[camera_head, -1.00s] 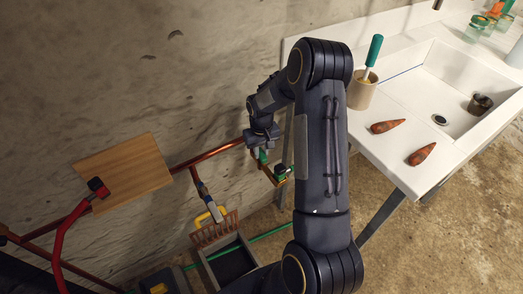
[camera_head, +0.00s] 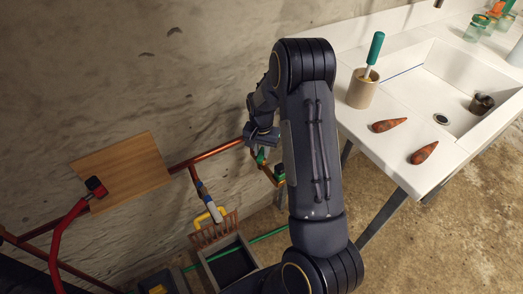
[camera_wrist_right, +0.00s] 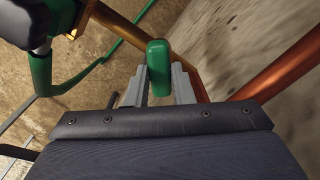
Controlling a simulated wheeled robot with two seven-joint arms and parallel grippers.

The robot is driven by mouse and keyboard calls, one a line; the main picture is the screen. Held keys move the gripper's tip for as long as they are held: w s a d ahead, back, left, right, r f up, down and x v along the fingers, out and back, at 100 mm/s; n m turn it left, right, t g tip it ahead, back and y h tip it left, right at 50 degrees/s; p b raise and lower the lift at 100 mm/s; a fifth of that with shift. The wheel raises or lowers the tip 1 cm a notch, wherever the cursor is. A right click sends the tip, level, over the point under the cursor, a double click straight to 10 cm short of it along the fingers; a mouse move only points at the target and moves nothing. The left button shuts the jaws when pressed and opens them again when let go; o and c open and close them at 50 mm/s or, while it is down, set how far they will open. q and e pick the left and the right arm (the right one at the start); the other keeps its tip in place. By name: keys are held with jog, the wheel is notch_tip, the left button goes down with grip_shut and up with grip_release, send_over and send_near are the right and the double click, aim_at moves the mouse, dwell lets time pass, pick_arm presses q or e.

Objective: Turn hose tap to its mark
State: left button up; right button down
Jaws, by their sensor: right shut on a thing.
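The hose tap's green handle (camera_head: 261,156) shows small below my right gripper (camera_head: 261,151), on the copper pipe beside the wall. In the right wrist view the rounded green handle (camera_wrist_right: 159,60) stands between the two grey fingers of my right gripper (camera_wrist_right: 161,80). The fingers are shut on it from both sides. The tap's body is mostly hidden behind the gripper, and I cannot make out the mark. My left gripper is not in view.
A copper pipe (camera_head: 215,155) runs along the wall past a wooden board (camera_head: 130,172). A green hose (camera_wrist_right: 75,82) hangs close by. A white sink counter (camera_head: 413,172) stands at right, bearing two carrot-like objects and a cup (camera_head: 361,94). A grey bin (camera_head: 229,265) sits below.

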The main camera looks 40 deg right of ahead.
aim_at(261, 153)
jog(key=m, duration=0.3)
jog(key=shift+r+m+p, duration=0.1)
jog(key=shift+m+p, duration=0.2)
jog(key=shift+m, duration=0.1)
jog(key=shift+m+p, duration=0.6)
jog(key=shift+m, duration=1.6)
jog(key=c, duration=1.3)
grip_release()
jog(key=shift+o, duration=0.2)
notch_tip(261, 153, up, 8)
jog(key=shift+f+p, duration=0.15)
jog(key=shift+p, duration=0.25)
